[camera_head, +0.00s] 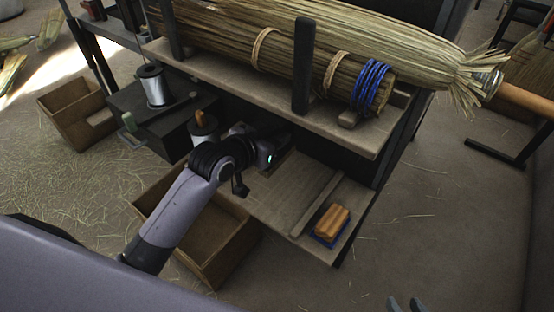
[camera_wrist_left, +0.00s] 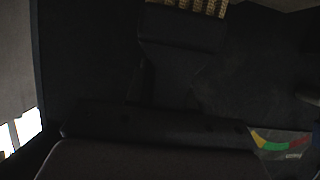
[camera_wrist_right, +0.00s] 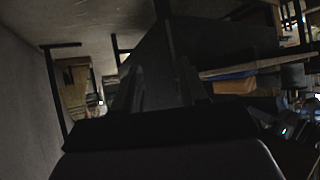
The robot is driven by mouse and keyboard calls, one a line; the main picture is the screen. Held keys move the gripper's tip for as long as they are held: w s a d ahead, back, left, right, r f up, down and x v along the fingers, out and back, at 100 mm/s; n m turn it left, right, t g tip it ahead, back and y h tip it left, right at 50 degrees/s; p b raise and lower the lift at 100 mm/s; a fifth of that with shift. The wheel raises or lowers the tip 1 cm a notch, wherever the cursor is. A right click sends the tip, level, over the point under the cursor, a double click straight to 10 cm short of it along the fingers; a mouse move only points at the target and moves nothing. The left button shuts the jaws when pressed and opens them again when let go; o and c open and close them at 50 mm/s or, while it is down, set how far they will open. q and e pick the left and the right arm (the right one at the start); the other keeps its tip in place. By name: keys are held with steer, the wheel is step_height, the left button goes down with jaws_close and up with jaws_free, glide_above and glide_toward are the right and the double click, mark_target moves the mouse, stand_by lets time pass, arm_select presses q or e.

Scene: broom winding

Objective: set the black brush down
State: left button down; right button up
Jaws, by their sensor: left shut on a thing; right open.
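My left gripper (camera_head: 272,158) reaches in under the upper shelf, over the back of the lower shelf. Its fingertips are hard to make out in the head view. The left wrist view is very dark; it shows a black block, which I take for the black brush (camera_wrist_left: 182,62), with rows of tan tufts at the top edge. The gripper is shut on it. I cannot tell whether the brush touches the shelf. My right gripper (camera_head: 405,304) is open and empty at the bottom edge of the head view, away from the bench.
The lower shelf (camera_head: 258,198) has bare room, with a wooden strip and an orange block on blue (camera_head: 331,224) at its right. The upper shelf (camera_head: 215,78) carries bound straw. Wooden boxes (camera_head: 212,262) (camera_head: 68,108) and a wire spool (camera_head: 153,85) are at the left.

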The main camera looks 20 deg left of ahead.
arm_select(q)
step_height(320, 180, down, 5)
steer(key=shift+b, duration=0.85)
steer(key=shift+f, duration=0.15)
arm_select(e)
steer(key=shift+w+a+r+n+t+y, duration=0.3)
steer(key=shift+w+a+r, duration=0.25)
steer(key=shift+a, duration=0.25)
arm_select(q)
steer(key=shift+f, duration=0.1)
steer(key=shift+f, duration=0.5)
steer(key=c, duration=1)
jaws_free()
arm_select(e)
steer(key=shift+f, duration=0.1)
arm_select(q)
steer(key=shift+o, duration=0.2)
steer(key=shift+r, duration=0.1)
